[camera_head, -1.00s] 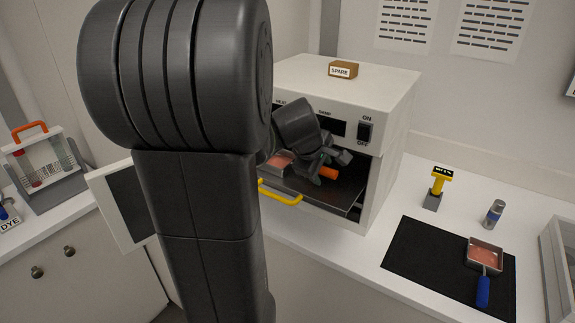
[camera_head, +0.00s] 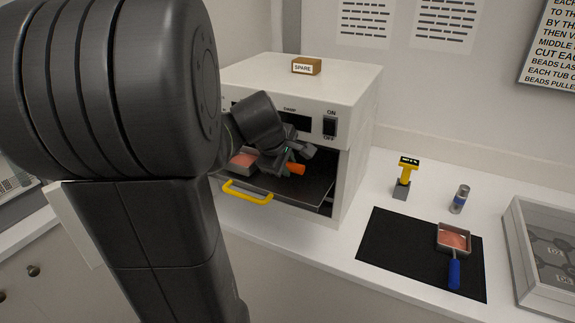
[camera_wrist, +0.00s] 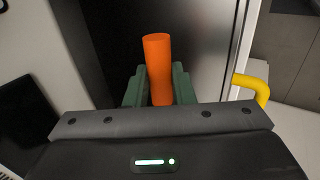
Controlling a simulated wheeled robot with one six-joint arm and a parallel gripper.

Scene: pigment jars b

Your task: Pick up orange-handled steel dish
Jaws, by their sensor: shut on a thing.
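The orange-handled steel dish (camera_head: 243,160) holds a pinkish-orange content and is just inside the mouth of the white oven, partly hidden by my arm. Its orange handle (camera_head: 296,169) points right in the head view. My gripper (camera_head: 288,163) is shut on that handle. In the wrist view the orange handle (camera_wrist: 158,70) stands up between the green-grey fingers of my gripper (camera_wrist: 159,88). The dish's pan is not visible in the wrist view. I cannot tell whether the dish touches the dark oven tray (camera_head: 310,188).
The white oven (camera_head: 345,160) has a yellow-handled (camera_head: 247,196) tray and a SPARE block (camera_head: 307,66) on top. On the counter, a blue-handled dish (camera_head: 453,250) lies on a black mat (camera_head: 390,245). A yellow tool (camera_head: 405,177), a small canister (camera_head: 460,199) and a clear-lidded case (camera_head: 545,250) stand nearby.

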